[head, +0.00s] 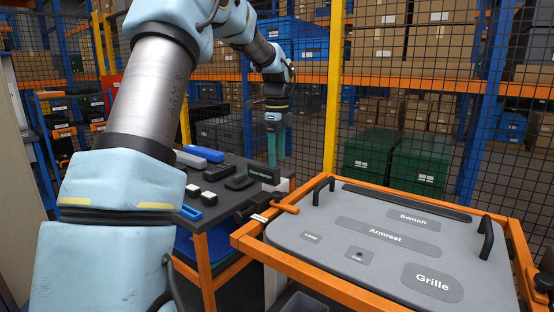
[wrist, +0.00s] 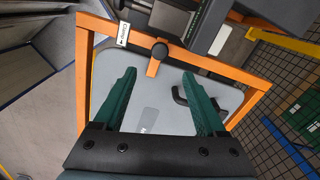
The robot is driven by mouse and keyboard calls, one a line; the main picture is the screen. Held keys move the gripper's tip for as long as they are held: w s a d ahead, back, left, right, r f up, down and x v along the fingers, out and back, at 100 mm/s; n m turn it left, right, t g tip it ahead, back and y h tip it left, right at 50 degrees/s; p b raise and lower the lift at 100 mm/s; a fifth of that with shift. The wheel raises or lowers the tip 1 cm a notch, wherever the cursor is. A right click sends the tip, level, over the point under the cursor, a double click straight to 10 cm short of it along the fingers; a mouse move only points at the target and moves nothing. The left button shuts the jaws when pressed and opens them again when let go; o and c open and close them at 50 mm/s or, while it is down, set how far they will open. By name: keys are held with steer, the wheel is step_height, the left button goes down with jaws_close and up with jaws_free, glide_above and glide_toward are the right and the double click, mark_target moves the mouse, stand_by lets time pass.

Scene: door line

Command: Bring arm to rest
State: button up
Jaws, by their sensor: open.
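My arm rises at the left of the head view and bends over to the right. The grey door panel (head: 310,235) lies in the stand, with marked places for Switch, Armrest, Grille and two smaller labels. The marked places show no parts on them.
A blue part (head: 203,153), white blocks and dark parts lie on the table. A black labelled block (head: 263,173) sits near its right end, close to my gripper. Black handles (head: 486,237) stand up from the panel. A mesh fence with a yellow post (head: 334,90) stands behind.

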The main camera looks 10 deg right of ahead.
steer(key=s+a+f+n, duration=0.5)
steer(key=s+a+n, duration=0.5)
steer(key=s+n, duration=0.1)
steer(key=s+a+f+n+t, duration=0.1)
steer(key=s+a+f+n, duration=0.4)
steer(key=s+a+n, duration=0.6)
steer(key=shift+s+n+t, duration=0.3)
steer(key=shift+s+n, duration=0.2)
steer(key=shift+n, duration=0.3)
